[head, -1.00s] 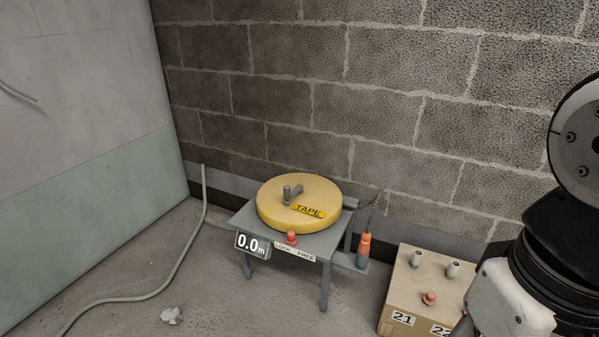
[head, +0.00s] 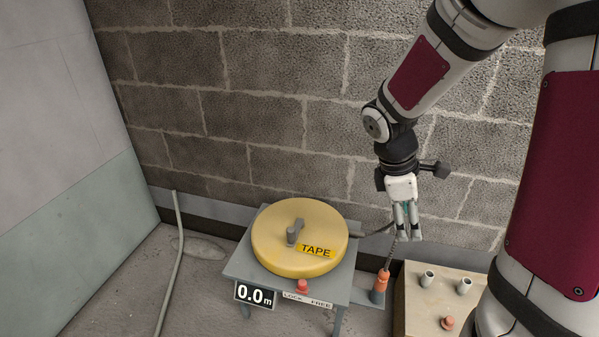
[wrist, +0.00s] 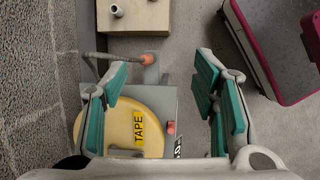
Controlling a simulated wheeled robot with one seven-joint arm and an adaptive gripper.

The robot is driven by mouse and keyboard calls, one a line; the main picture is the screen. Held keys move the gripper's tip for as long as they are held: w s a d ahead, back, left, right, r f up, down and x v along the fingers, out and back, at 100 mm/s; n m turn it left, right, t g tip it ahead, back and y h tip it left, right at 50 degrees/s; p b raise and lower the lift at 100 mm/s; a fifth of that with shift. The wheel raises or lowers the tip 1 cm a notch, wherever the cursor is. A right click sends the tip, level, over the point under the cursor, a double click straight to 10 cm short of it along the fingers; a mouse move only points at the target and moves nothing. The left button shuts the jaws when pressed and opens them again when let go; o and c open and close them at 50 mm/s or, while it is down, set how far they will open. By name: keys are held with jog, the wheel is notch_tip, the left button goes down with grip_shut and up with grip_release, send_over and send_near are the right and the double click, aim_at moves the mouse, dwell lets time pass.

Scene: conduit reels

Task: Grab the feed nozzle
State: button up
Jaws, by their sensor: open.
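The feed nozzle appears to be the orange fitting (head: 380,284), upright in a grey holder at the right side of the reel stand, with a thin dark line rising from its top. In the wrist view the orange fitting (wrist: 148,59) lies between the open fingers, nearer the left one. My gripper (head: 408,238) points down, open and empty, above and slightly right of the nozzle, apart from it. Its teal-padded fingers show in the wrist view (wrist: 163,64). The yellow tape reel (head: 290,262) with a crank sits on the grey stand (head: 236,268).
A red knob (head: 303,286) stands by the LOCK/FREE label, beside a display (head: 254,294) reading 0.0 m. A tan box (head: 412,303) with two pipe stubs and an orange knob stands right of the nozzle. The block wall (head: 270,130) is close behind.

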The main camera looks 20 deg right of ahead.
jog(key=w+d+f+n+y+p, duration=0.1)
jog(key=w+d+f+n+p, duration=0.15)
jog(key=f, duration=0.35)
jog(key=w+d+f+n+y+p, duration=0.1)
jog(key=w+d+f+n, duration=0.15)
jog(key=f, duration=0.25)
jog(key=n+t+y+p, duration=0.1)
jog(key=n+y+p, duration=0.1)
jog(key=n, duration=0.2)
send_over(382, 279)
jog(key=f, duration=0.8)
jog(key=shift+w+d+f, duration=0.1)
jog(key=shift+w+d, duration=0.2)
jog(key=shift+d, duration=0.1)
notch_tip(382, 279, down, 8)
jog(key=b, duration=0.4)
jog(key=shift+w+d+f+b, duration=0.1)
jog(key=shift+f+b, duration=0.7)
jog(key=shift+f, duration=0.65)
jog(key=shift+w+d+f+b, duration=0.1)
jog(key=shift+f+b, duration=0.7)
jog(key=shift+f, duration=0.6)
jog(key=shift+c, duration=0.6)
jog(key=c, duration=1.2)
